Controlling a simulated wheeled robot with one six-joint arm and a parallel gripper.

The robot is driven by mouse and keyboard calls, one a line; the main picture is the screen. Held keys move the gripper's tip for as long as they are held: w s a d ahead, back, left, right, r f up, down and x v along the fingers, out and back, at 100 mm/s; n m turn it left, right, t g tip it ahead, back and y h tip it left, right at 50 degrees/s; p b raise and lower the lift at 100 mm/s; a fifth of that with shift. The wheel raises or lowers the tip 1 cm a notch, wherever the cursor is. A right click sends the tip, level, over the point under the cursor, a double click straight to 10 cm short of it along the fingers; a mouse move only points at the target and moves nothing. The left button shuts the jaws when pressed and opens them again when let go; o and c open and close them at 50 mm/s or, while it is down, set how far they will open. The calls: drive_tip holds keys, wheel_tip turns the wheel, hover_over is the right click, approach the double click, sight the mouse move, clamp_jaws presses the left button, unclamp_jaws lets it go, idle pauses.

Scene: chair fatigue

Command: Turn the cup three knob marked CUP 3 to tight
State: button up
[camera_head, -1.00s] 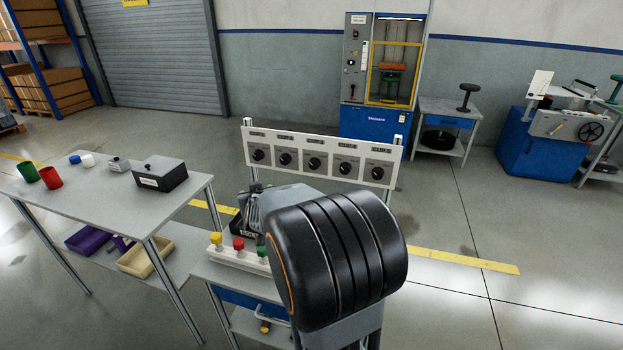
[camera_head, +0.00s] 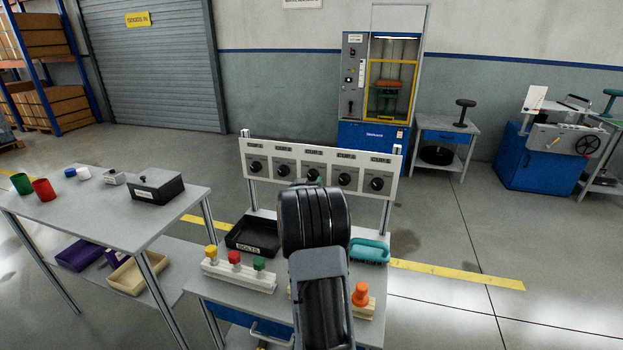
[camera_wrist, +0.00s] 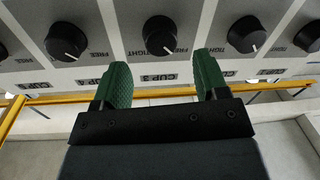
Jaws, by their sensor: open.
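The CUP 3 knob (camera_wrist: 160,36) is a round black knob on the white panel, its label upside down in the wrist view. TIGHT is printed on its left there and FREE on its right. A pale mark on the knob seems to point toward the FREE side. My gripper (camera_wrist: 163,76) is open and empty, its green fingers spread just short of the knob and roughly lined up with it, not touching it. In the head view the CUP 3 knob (camera_head: 313,175) is the middle one of the row, and my arm hides the fingers.
Similar knobs flank it, including one on the left (camera_wrist: 66,42) and one on the right (camera_wrist: 246,34) in the wrist view. Below the panel are a black tray (camera_head: 252,236), a teal object (camera_head: 370,250) and a block with coloured knobs (camera_head: 238,275). A side table (camera_head: 90,215) stands left.

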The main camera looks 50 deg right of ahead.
sight(312, 177)
drive_tip(key=shift+x, duration=2.15)
drive_tip(key=c, duration=0.9)
